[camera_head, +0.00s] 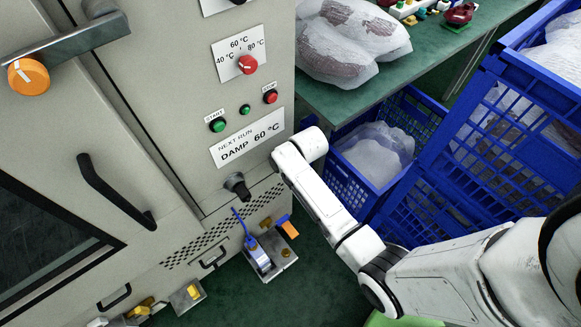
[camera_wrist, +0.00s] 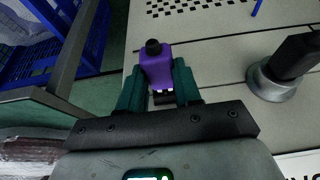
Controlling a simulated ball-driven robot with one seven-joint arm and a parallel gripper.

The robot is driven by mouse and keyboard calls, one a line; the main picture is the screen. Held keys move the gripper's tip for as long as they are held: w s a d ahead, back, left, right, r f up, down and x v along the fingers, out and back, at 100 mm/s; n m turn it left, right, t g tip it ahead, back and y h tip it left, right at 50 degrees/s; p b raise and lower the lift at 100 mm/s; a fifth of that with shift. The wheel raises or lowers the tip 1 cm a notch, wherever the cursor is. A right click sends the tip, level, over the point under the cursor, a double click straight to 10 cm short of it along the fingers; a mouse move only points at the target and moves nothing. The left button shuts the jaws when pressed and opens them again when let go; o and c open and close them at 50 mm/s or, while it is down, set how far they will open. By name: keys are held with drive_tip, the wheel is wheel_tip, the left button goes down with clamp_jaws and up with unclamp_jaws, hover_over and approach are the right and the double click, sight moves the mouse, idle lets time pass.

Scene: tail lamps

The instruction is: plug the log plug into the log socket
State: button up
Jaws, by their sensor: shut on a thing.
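My gripper (camera_wrist: 160,95) is shut on a purple plug (camera_wrist: 158,66) in the wrist view. The plug has a black end pointing away from the jaws, and its lower part is hidden between the teal fingers. On the machine's front panel, a black fitting with a round grey collar (camera_wrist: 268,84) stands to the right of the plug, apart from it. The fitting also shows in the head view (camera_head: 237,186), below the printed label. I cannot tell whether it is the log socket. In the head view my wrist hides the gripper and the plug.
Start and stop buttons and a red dial (camera_head: 248,64) are on the panel. A metal tray (camera_head: 270,262) with a blue-and-white piece and an orange piece sits low on the machine. Blue crates (camera_head: 345,185) and a green table (camera_head: 340,100) with bagged parts stand at right.

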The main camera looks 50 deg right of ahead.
drive_tip(key=shift+w+d, duration=0.2)
drive_tip(key=shift+w, duration=0.45)
drive_tip(key=o, duration=1.1)
drive_tip(key=shift+o, duration=0.2)
drive_tip(key=v, duration=1)
drive_tip(key=shift+r, duration=0.4)
drive_tip(key=shift+s, duration=0.1)
